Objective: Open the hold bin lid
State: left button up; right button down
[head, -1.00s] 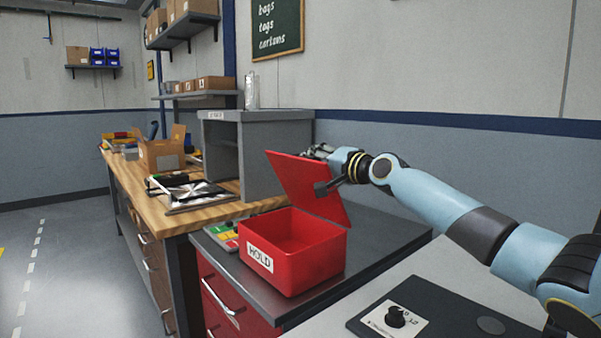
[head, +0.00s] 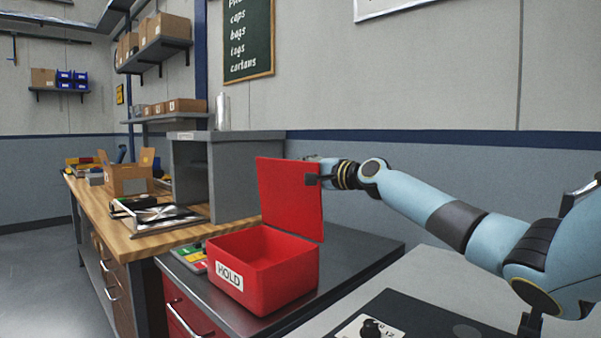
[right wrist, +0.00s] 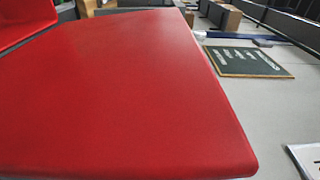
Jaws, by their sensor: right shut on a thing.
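The red hold bin (head: 263,272) with a white HOLD label stands on the dark cabinet top in the head view. Its inside is visible and looks empty. Its red lid (head: 290,198) stands about upright at the back edge of the bin. My right gripper (head: 316,180) is shut on the lid near its right edge, with one dark finger in front of it; the rest of the gripper is partly behind the lid. In the right wrist view the lid (right wrist: 120,95) fills most of the picture. My left gripper is not in view.
A red, green and yellow item (head: 190,258) lies just left of the bin. A grey open-fronted cabinet (head: 240,136) stands behind it. A wooden bench (head: 128,233) with a cardboard box (head: 128,178) is at left. A dark panel with a knob (head: 400,320) is at front right.

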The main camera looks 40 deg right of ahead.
jog(key=shift+r, duration=0.1)
jog(key=c, duration=1.4)
grip_release()
jog(key=shift+w, duration=0.1)
jog(key=shift+r, duration=0.1)
